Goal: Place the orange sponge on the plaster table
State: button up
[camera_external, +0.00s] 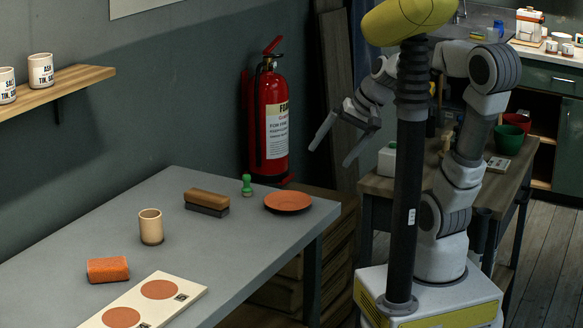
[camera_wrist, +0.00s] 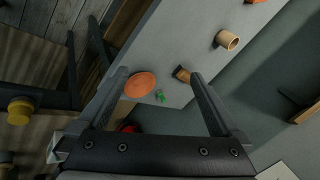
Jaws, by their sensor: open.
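The orange sponge (camera_external: 108,269) is a rough block lying flat on the grey table (camera_external: 235,245), near its left side in the external view. A sliver of orange at the top edge of the wrist view is too cut off to identify. My gripper (camera_external: 338,143) is open and empty, raised beyond the right end of the table and far from the sponge. In the wrist view my gripper (camera_wrist: 158,74) has its fingers wide apart, with the table (camera_wrist: 190,25) below and beyond them.
On the table stand a beige cup (camera_external: 151,227), a brown block (camera_external: 207,202), a green stamp (camera_external: 247,185), an orange plate (camera_external: 288,201) and a cream board with orange discs (camera_external: 143,302). A fire extinguisher (camera_external: 270,115) hangs behind. The middle front is clear.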

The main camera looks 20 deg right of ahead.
jog(key=w+a+f+m+g+y+b, duration=0.1)
jog(key=a+f+m+g+y+b, duration=0.2)
jog(key=a, duration=1.1)
jog(key=m+y+b, duration=0.3)
jog(key=m+y, duration=0.2)
jog(key=m, duration=0.8)
send_near(103, 268)
jog(key=shift+g, duration=0.3)
jog(key=w+d, duration=0.1)
jog(key=d, duration=0.1)
jog(key=w+d, duration=0.1)
jog(key=d, duration=0.1)
jog(key=d+r, duration=0.1)
jog(key=d, duration=0.1)
jog(key=shift+w+d, duration=0.25)
jog(key=shift+w, duration=0.15)
jog(key=b+x, duration=0.2)
jog(key=x, duration=1.5)
jog(key=shift+r, duration=0.1)
